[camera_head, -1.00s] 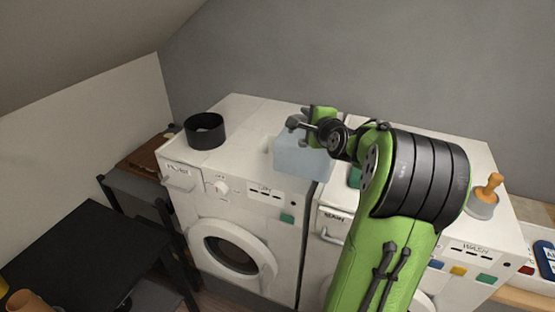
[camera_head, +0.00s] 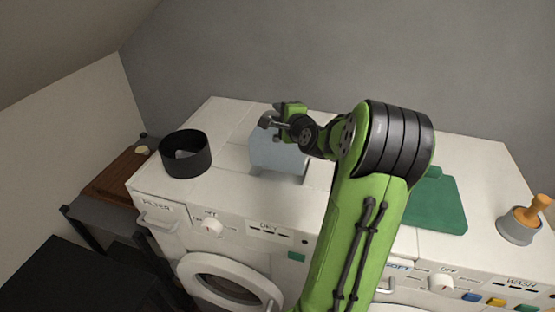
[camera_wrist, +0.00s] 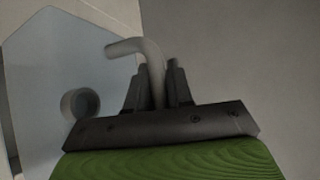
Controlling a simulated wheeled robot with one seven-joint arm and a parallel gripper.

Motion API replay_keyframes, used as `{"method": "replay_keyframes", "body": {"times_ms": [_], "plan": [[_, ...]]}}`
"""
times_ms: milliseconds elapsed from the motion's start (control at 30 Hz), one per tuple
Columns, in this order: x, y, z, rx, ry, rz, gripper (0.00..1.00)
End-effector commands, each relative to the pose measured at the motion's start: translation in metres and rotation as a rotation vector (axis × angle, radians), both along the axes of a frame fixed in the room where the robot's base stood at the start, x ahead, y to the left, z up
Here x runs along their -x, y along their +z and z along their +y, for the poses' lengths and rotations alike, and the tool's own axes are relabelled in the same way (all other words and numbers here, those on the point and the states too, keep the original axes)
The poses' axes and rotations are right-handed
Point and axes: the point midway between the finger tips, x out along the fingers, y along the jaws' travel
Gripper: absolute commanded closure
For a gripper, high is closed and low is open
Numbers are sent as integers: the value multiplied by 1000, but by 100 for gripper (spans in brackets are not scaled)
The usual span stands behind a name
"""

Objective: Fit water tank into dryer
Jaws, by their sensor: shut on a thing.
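The water tank (camera_head: 276,154) is a pale blue box in the head view, with a grey bent handle (camera_wrist: 140,48) and a round spout or ring (camera_wrist: 80,104) in the wrist view. My gripper (camera_head: 277,123) is shut on the handle; its fingers (camera_wrist: 158,85) sit on either side of it. The tank is over the right part of the white dryer's top (camera_head: 220,185). I cannot tell whether its bottom touches. The dryer has a drawer marked FILTER, a dial, a DRY panel and a round door (camera_head: 225,283). My arm hides part of its right side.
A black round container (camera_head: 186,160) stands on the dryer's left top. The washer on the right carries a green mat (camera_head: 440,205) and a grey cup with an orange-handled tool (camera_head: 520,227). Walls close in behind and at left. A dark table (camera_head: 50,275) is at lower left.

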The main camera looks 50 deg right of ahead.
Motion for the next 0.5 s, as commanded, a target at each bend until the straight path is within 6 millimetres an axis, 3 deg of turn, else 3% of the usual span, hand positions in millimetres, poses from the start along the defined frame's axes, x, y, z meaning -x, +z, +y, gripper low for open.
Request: {"method": "replay_keyframes", "body": {"times_ms": [33,200,500], "plan": [[-1,-20,0,-9,1,0,100],[-1,-69,0,-7,1,0,100],[-1,-119,0,-5,1,-2,100]]}}
